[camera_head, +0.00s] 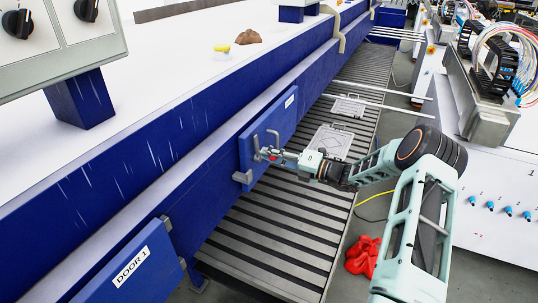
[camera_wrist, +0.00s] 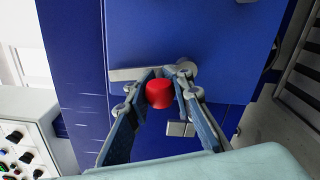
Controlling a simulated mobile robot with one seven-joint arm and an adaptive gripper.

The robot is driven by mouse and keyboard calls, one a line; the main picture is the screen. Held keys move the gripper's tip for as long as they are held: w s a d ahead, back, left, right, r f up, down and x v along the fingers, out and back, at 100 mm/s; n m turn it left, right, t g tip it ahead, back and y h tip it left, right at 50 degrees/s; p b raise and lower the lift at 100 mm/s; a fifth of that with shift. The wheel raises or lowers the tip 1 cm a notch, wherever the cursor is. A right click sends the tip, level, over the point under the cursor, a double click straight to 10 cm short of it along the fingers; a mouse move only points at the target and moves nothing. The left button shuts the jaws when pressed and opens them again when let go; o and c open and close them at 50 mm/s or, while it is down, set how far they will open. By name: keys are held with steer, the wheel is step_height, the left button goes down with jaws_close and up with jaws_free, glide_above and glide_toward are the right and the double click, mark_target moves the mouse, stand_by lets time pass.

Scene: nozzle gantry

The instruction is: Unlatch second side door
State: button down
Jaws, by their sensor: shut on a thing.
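The second side door (camera_head: 284,122) is a blue panel on the side of the long blue machine, with a small label too small to read. It appears closed against the frame. Its latch is a grey lever with a red knob; the lever (camera_wrist: 128,74) lies roughly sideways in the wrist view. My gripper (camera_head: 270,154) is at the latch. In the wrist view its two fingers are closed around the red knob (camera_wrist: 159,94), one on each side. The fingers partly cover the lever and its round pivot (camera_wrist: 187,67).
Door 1 (camera_head: 128,272) is in the near left. A slatted conveyor (camera_head: 270,232) runs below the doors, bearing a pale tray (camera_head: 331,142). A white cabinet (camera_head: 497,215) with blue knobs stands at right.

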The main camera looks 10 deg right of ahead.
steer(key=c, duration=2)
jaws_free()
steer(key=shift+o, duration=0.2)
steer(key=shift+d, duration=0.1)
steer(key=v, duration=1.2)
